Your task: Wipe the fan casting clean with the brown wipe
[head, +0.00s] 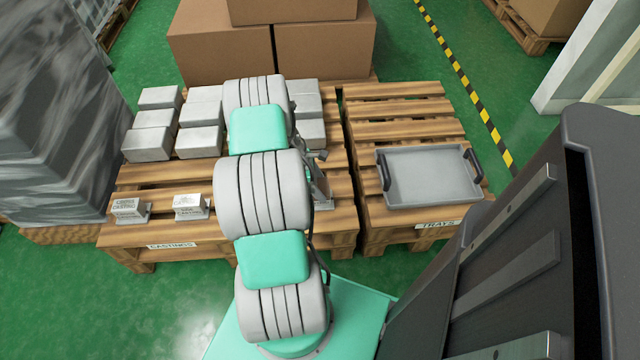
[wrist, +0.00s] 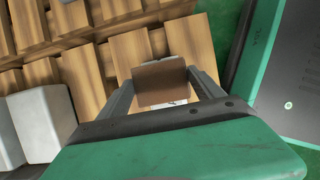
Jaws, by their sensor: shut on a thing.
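My gripper (wrist: 163,82) is shut on the brown wipe (wrist: 160,72), which spans between its two fingers in the wrist view. In the head view my gripper (head: 321,190) is low over the right part of the castings pallet, partly hidden by my arm. A pale piece with dark marks (wrist: 168,105) shows just beyond the wipe; I cannot tell whether they touch. Two small pale labelled castings, a left one (head: 130,209) and a right one (head: 191,207), stand at the pallet's front left. Their labels are too small to read surely, so I cannot tell which is the fan casting.
Several grey blocks (head: 155,123) stand in rows on the back of the castings pallet (head: 150,173). A grey tray (head: 432,176) with dark handles lies on the trays pallet (head: 395,115) to the right. Cardboard boxes (head: 222,55) stand behind. A wrapped stack (head: 45,110) stands left.

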